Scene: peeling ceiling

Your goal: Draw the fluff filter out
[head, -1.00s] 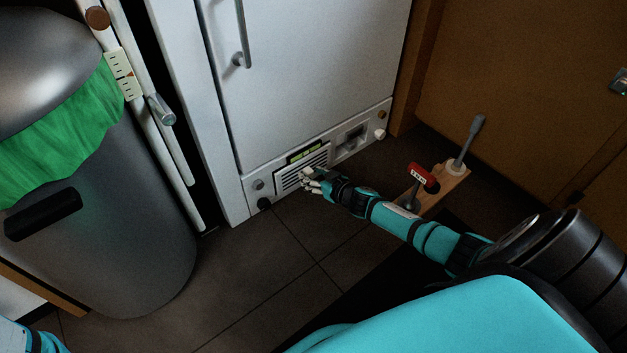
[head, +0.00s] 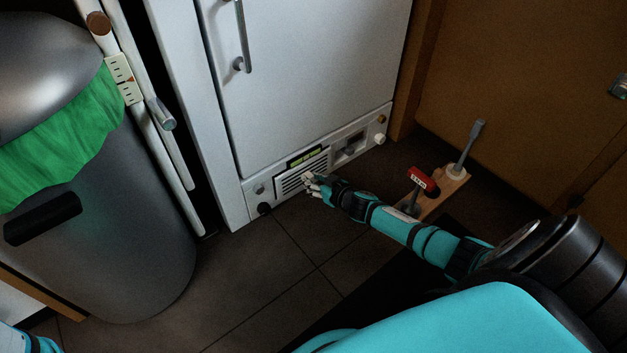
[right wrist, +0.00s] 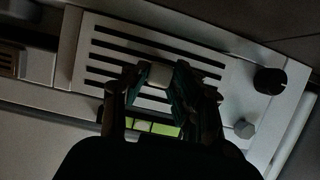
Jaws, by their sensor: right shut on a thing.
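The fluff filter appears as a pale slotted front (head: 291,181) low on the white appliance (head: 310,75). In the right wrist view the slotted front (right wrist: 112,48) fills the upper middle, with dark slots across it. A small pale grip (right wrist: 159,75) stands out from its face. My right gripper (head: 310,182) reaches it from the right. In the right wrist view the right gripper (right wrist: 158,82) has its fingers on either side of the grip, shut on it. I cannot tell whether the front stands out from the panel. My left gripper is not in view.
A black knob (head: 264,209) and a grey button (head: 258,188) sit left of the filter. A wooden board (head: 455,181) with levers and a red tag (head: 424,176) lies on the floor at right. A grey bin (head: 120,240) stands left. Floor tiles before the appliance are clear.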

